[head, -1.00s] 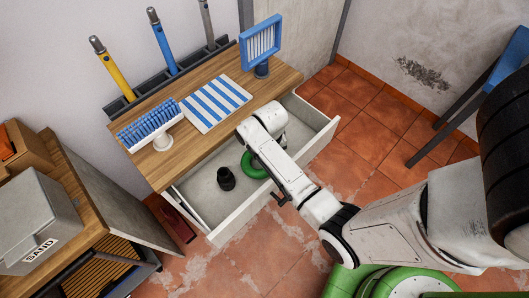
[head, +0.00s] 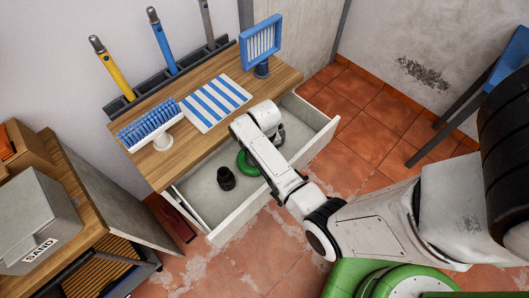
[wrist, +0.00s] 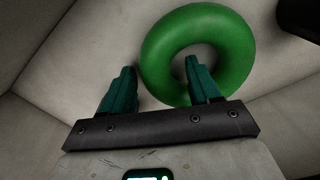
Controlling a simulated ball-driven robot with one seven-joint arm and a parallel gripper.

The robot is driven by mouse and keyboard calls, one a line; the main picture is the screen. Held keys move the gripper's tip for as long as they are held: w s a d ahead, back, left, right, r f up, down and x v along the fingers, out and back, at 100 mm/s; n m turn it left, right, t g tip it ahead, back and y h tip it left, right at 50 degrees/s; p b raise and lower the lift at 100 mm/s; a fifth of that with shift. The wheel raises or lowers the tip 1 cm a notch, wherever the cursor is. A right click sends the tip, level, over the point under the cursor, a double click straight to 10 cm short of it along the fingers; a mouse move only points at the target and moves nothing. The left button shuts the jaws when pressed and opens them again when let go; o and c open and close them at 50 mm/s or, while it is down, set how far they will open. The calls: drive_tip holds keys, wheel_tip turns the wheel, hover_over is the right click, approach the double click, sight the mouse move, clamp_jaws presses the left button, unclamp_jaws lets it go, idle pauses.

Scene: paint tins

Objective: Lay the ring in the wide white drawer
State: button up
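The green ring (head: 245,164) lies on the floor of the open white drawer (head: 222,229), partly hidden by my arm in the head view. In the wrist view the ring (wrist: 240,55) lies flat. My gripper (wrist: 160,66) is open there, its teal fingers apart. The right finger is over the ring's hole and the left finger is outside its rim, with the ring's near side between them. A gap shows between the left finger and the ring. In the head view my arm hides the fingers.
A dark cup (head: 226,179) stands in the drawer left of the ring. Above is a wooden top with a blue brush (head: 147,125), a striped cloth (head: 215,102) and a blue-framed stand (head: 261,42). A grey SAND box (head: 38,220) is at left.

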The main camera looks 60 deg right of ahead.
drive_tip(key=shift+r, duration=0.1)
wheel_tip(320, 180, up, 12)
drive_tip(key=p, duration=0.1)
idle(0.5)
drive_tip(key=shift+r, duration=0.15)
